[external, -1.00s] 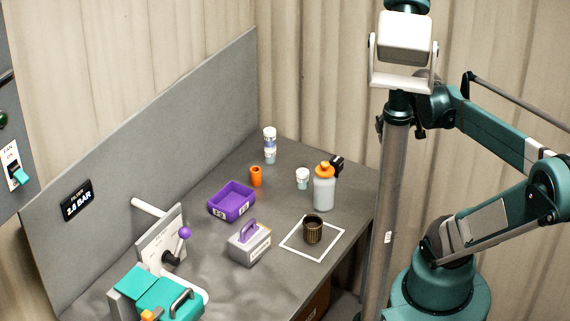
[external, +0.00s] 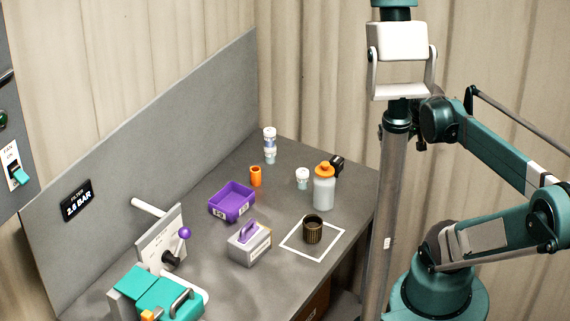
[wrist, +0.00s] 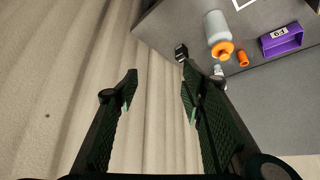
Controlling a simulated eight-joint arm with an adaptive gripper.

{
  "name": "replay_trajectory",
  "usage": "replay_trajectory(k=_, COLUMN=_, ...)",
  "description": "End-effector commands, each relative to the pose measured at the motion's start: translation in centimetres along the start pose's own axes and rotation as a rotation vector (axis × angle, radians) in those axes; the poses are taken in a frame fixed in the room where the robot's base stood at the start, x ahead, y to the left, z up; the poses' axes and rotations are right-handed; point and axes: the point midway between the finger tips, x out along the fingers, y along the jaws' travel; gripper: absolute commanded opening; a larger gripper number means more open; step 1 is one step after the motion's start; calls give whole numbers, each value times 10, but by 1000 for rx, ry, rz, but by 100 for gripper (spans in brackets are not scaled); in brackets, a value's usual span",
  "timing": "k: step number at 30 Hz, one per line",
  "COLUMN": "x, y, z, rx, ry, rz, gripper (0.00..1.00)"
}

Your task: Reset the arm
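My gripper (wrist: 159,72) shows in the wrist view with its two dark green fingers spread apart and nothing between them. Past the fingers are the beige curtain and, at the upper right, the grey table. The gripper is outside the external view, where my raised arm stands at the right, clear of the table. The task names no object.
On the table (external: 205,279) stand a purple bin (external: 231,201), an orange-capped bottle (external: 324,190), a dark cup (external: 313,231) within a white outline, a grey handled block (external: 249,243), an orange cup (external: 255,176) and white-lidded jars (external: 302,178). A lever panel (external: 161,240) stands front left.

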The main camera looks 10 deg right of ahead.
Motion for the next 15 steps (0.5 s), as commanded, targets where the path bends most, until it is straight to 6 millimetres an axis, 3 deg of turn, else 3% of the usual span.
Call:
replay_trajectory(k=6, x=25, y=0, z=18, rx=0, ry=0, rz=0, gripper=40)
replay_trajectory(k=15, x=32, y=0, z=23, rx=0, ry=0, rz=0, gripper=40)
